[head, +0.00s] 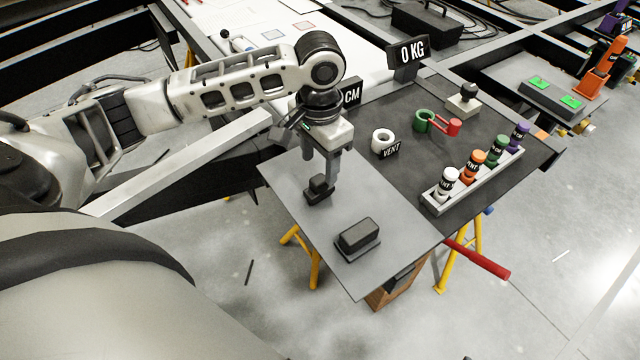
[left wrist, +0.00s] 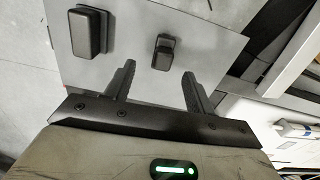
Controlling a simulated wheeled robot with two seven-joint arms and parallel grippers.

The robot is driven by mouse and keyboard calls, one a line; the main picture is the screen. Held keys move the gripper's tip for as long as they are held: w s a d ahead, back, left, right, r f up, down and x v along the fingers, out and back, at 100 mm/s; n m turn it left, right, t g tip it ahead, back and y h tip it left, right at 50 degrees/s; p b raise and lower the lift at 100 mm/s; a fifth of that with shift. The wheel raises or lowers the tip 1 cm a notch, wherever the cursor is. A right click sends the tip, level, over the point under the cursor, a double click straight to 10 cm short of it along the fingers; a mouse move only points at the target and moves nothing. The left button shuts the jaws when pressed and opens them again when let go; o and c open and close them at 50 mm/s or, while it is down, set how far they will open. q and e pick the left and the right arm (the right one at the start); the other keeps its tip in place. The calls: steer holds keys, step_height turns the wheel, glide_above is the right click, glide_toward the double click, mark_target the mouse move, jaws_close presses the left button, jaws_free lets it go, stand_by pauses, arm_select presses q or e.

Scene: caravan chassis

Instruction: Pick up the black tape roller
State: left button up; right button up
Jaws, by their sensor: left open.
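Two black items lie on the light grey sheet (head: 283,182). The smaller one, a compact two-part black piece (head: 319,190), looks like the tape roller, though its details are too small to be sure. My left gripper (head: 318,166) is above it, pointing down, open and empty. In the left wrist view the small black piece (left wrist: 164,52) shows just beyond the gap between the open fingertips (left wrist: 159,70), apart from both. The larger black block (head: 358,236) on a flat base lies nearer the sheet's front corner; it also shows in the left wrist view (left wrist: 88,31). My right gripper is not in view.
On the dark table (head: 400,190) beyond the sheet stand a white roll (head: 382,140), a green roll (head: 422,121), a stamp-like block (head: 464,100) and a rack (head: 437,206) of coloured bottles. The sheet around the two black items is clear.

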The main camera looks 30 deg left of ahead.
mark_target(319, 179)
arm_select(q)
steer(key=f, duration=0.8)
steer(key=shift+w+a, duration=0.25)
steer(key=shift+r, duration=0.1)
steer(key=c, duration=1.1)
